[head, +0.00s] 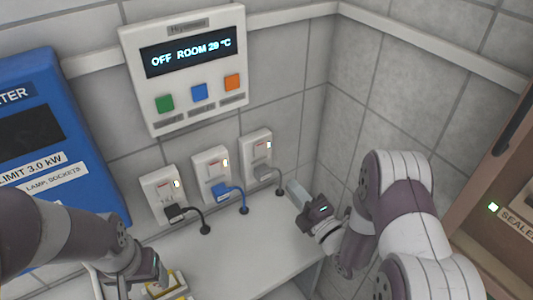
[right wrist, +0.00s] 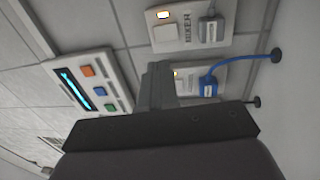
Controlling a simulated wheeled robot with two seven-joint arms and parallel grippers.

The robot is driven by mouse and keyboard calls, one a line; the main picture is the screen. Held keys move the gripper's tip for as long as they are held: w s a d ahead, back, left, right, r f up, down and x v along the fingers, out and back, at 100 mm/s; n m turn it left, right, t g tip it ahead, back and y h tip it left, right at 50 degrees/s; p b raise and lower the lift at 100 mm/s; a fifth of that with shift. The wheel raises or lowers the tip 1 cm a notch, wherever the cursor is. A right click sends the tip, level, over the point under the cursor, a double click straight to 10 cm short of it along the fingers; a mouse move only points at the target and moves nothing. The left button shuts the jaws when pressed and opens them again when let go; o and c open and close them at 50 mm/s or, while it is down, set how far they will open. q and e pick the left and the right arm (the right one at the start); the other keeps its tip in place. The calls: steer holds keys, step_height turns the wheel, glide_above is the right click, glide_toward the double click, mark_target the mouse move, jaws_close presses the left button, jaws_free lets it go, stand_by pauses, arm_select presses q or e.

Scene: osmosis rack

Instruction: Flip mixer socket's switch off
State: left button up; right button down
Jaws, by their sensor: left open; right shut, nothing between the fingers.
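The mixer socket (head: 256,158) is the rightmost of three white wall sockets, with a grey plug in it. In the right wrist view its MIXER label is readable (right wrist: 188,28). Its switch (right wrist: 165,33) is a pale rocker beside a lit indicator (right wrist: 163,15); whether it is tilted on or off is hard to tell. My right gripper (head: 293,188) is shut and empty, right of and below the mixer socket and apart from it in the head view. Its fingers (right wrist: 157,75) cover part of the middle socket in the wrist view. My left gripper (head: 160,272) is open at the bottom left.
The middle socket (head: 212,165) has a blue plug; the left socket (head: 160,185) has a black plug. A blue meter box (head: 60,140) is at left. A yellow object (head: 178,282) lies by my left gripper. The white shelf's middle is clear.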

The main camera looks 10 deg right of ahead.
mark_target(261, 148)
steer(key=p+x, duration=0.3)
steer(key=x, duration=0.9)
steer(key=shift+w+a+r+p, duration=0.1)
steer(key=shift+a+r+p, duration=0.05)
steer(key=shift+p, duration=0.15)
steer(key=shift+w+a, duration=0.1)
steer(key=shift+w, duration=0.25)
